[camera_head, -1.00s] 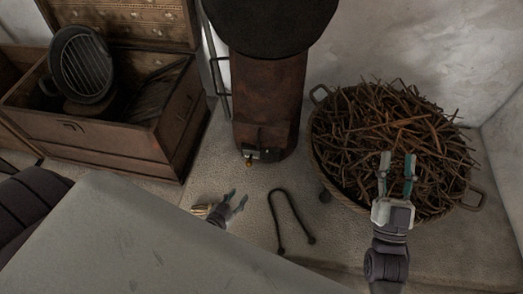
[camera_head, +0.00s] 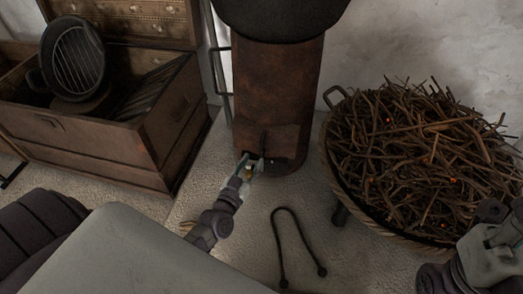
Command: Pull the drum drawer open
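The rusty drum (camera_head: 276,85) stands upright at the back centre, with the drum drawer (camera_head: 277,140) low on its front. The drawer looks closed. My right gripper (camera_head: 497,222) is at the lower right edge, over the rim of the twig basket. Its fingers are partly cut off by the frame.
A wide basket (camera_head: 334,180) full of twigs stands right of the drum. An open wooden chest (camera_head: 85,145) with a round grill pan (camera_head: 75,60) stands at the left. A bent black iron rod (camera_head: 278,245) lies on the floor in front of the drum.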

